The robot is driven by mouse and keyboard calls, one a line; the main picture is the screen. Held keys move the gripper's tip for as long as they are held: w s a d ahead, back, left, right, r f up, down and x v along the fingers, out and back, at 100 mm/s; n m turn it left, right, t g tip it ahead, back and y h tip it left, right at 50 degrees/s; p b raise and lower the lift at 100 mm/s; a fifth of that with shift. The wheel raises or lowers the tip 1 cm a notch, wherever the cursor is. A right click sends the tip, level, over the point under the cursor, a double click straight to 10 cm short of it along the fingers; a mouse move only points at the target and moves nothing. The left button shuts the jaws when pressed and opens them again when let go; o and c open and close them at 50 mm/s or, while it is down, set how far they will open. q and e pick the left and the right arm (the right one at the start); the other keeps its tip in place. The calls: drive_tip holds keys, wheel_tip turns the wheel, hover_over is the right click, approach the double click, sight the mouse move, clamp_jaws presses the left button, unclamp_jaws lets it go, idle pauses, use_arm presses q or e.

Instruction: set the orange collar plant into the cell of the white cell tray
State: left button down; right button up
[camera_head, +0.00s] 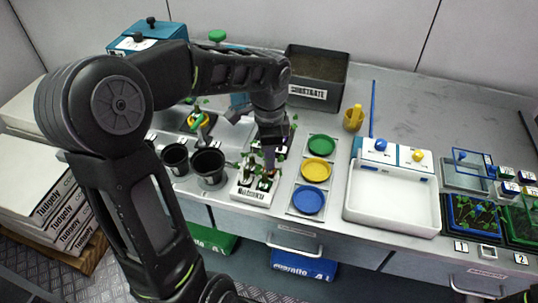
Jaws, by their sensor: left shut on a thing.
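The white cell tray (250,195) stands near the front edge of the bench, with small green plants in and above it. My left gripper (270,150) points down over its back part. It is shut on a small purplish thing (270,160), mostly hidden by the fingers and leaves; I cannot tell whether this is the orange collar plant. A plant with a yellow-orange ring (198,122) shows in a dark tray left of my forearm. My right gripper is not in view.
Two black pots (208,168) stand left of the cell tray. Green, yellow and blue discs (316,171) lie right of it. A substrate box (318,75) is behind. A white basin (392,200) and seedling trays (472,214) stand further right. The bench's back right is clear.

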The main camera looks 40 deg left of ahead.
use_arm(q)
drive_tip(key=c, duration=1.4)
unclamp_jaws()
wheel_tip(320, 180, up, 9)
drive_tip(key=p, duration=0.7)
